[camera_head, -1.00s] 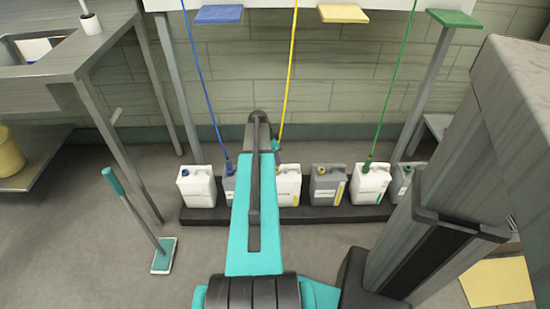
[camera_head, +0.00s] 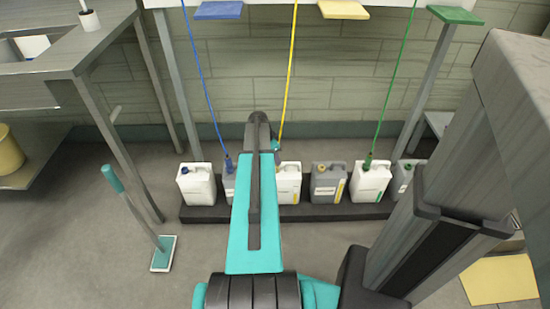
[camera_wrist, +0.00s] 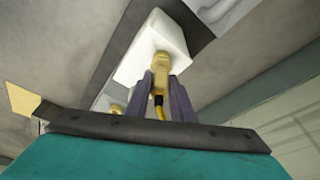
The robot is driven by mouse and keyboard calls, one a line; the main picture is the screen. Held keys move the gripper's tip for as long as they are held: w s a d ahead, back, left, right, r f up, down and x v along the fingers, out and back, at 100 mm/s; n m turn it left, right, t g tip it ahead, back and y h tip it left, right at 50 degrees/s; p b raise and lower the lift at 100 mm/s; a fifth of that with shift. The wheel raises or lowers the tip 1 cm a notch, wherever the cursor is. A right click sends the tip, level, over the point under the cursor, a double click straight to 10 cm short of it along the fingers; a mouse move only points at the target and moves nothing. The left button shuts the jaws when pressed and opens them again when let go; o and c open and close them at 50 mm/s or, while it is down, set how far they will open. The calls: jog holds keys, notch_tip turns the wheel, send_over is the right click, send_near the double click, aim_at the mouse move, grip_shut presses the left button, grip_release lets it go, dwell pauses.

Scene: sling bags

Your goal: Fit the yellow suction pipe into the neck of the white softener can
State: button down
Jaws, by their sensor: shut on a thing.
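The white softener can (camera_head: 289,184) stands on the dark plinth just right of my arm in the head view. My arm covers its left side and neck. In the wrist view the white can (camera_wrist: 143,50) lies just beyond my fingertips. The yellow suction pipe (camera_head: 289,75) hangs from above, and its lower part passes behind my wrist. In the wrist view its thick yellow end piece (camera_wrist: 160,67) is between the two purple fingers of my gripper (camera_wrist: 161,82), which is shut on it. The end piece meets the can's top; I cannot tell how deep it sits.
A grey can (camera_head: 328,182) and a white can (camera_head: 370,180) with the green pipe (camera_head: 395,85) stand to the right on the plinth (camera_head: 300,213). The blue pipe (camera_head: 205,85) and another white can (camera_head: 196,184) are to the left. A teal-handled tool (camera_head: 137,203) stands on the floor at left.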

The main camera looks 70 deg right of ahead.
jog(key=shift+f, duration=0.45)
jog(key=c, duration=1.5)
grip_release()
jog(key=shift+o, duration=0.2)
jog(key=shift+r, duration=0.1)
jog(key=p+v, duration=0.2)
jog(key=v, duration=1.1)
jog(key=shift+w+r, duration=0.2)
jog(key=shift+r, duration=0.05)
jog(key=shift+a, duration=0.1)
